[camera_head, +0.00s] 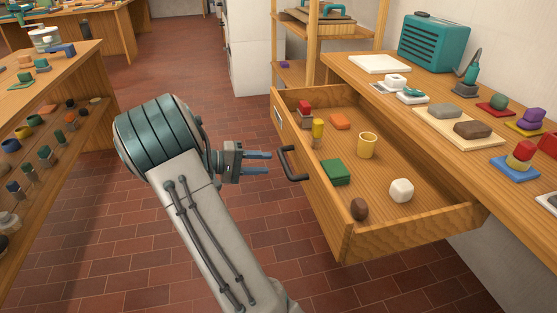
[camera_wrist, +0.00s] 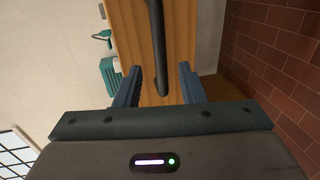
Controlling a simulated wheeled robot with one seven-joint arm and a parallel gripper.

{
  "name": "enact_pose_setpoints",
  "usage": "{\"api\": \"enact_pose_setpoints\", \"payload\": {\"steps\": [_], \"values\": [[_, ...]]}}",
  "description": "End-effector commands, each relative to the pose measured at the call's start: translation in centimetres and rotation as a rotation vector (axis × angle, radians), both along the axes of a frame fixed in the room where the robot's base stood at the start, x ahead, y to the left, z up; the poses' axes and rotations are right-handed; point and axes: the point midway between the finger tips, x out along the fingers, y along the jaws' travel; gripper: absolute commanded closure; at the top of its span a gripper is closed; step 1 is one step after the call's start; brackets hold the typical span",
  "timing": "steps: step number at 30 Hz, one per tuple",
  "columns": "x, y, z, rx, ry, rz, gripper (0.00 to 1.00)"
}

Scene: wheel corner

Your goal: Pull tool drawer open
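The wooden tool drawer (camera_head: 345,215) stands pulled well out from the workbench on the right in the head view. Its dark bar handle (camera_head: 291,166) is on the front panel, and it also shows in the wrist view (camera_wrist: 158,50). My gripper (camera_head: 270,162) is just left of the handle, its two blue fingers pointing at it. In the wrist view my gripper (camera_wrist: 160,78) is open, with the lower end of the handle between or just beyond the fingertips. I cannot tell whether they touch. Inside the drawer are a yellow cup (camera_head: 367,145), a green block (camera_head: 335,172) and several other small items.
The workbench (camera_head: 345,75) carries a teal toolbox (camera_head: 432,42) and several small objects. A wooden shelf unit (camera_head: 75,125) with many items stands at the left. A white cabinet (camera_head: 255,50) is at the back. Brick floor (camera_head: 130,240) is clear around my arm.

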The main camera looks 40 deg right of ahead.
Motion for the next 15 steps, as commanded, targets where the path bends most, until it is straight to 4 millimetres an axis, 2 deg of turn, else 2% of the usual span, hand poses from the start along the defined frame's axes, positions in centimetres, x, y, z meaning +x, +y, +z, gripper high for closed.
{"api": "enact_pose_setpoints", "payload": {"steps": [1,6,9,15], "values": [[0.7,1.1,0.5,0.0,0.0,0.006,0.64],[2.0,3.8,1.1,0.0,0.0,0.002,0.64],[2.6,4.8,1.3,-0.002,-0.001,0.002,0.64],[2.9,5.5,1.3,0.0,0.0,0.0,0.64]]}}
